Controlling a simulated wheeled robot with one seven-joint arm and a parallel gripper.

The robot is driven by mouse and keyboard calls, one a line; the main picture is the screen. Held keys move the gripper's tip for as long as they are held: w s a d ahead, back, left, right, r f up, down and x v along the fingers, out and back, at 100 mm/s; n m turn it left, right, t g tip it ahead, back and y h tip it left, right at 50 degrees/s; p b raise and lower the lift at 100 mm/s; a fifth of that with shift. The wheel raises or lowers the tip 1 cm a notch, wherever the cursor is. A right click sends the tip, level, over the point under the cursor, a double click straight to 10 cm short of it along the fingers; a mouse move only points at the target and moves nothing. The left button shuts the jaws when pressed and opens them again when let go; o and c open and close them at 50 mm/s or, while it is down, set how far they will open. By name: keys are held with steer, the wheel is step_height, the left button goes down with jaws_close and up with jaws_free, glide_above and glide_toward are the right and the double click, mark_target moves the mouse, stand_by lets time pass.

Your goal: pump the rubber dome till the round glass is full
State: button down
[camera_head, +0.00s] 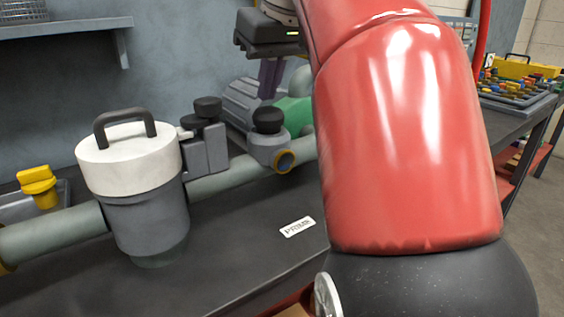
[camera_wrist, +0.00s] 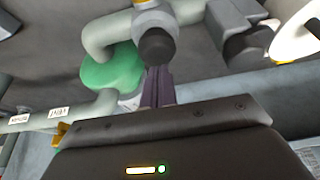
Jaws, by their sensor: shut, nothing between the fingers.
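The black rubber dome (camera_head: 268,120) sits on top of a grey fitting on the pipe; it also shows in the wrist view (camera_wrist: 157,46). The round glass (camera_head: 285,161) is in a yellow-brown ring on the side of that fitting; its fill level is too small to tell. My gripper (camera_head: 268,93) has purple fingers, shut together and empty, pointing down above the dome. In the wrist view the fingertips (camera_wrist: 158,70) appear close to the dome; I cannot tell whether they touch it.
A white-lidded canister (camera_head: 130,158) with a black handle stands left, beside two black knobs (camera_head: 203,110). A pale pipe (camera_head: 55,232) runs along the dark bench. A label reading PRIMER (camera_head: 297,227) lies in front. A green rounded part (camera_wrist: 110,70) is behind. My red arm covers the right.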

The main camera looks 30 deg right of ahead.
steer(key=shift+f+b, duration=0.7)
steer(key=shift+f, duration=0.45)
step_height(320, 180, up, 3)
steer(key=p, duration=0.3)
steer(key=shift+f, duration=0.1)
steer(key=shift+f, duration=0.25)
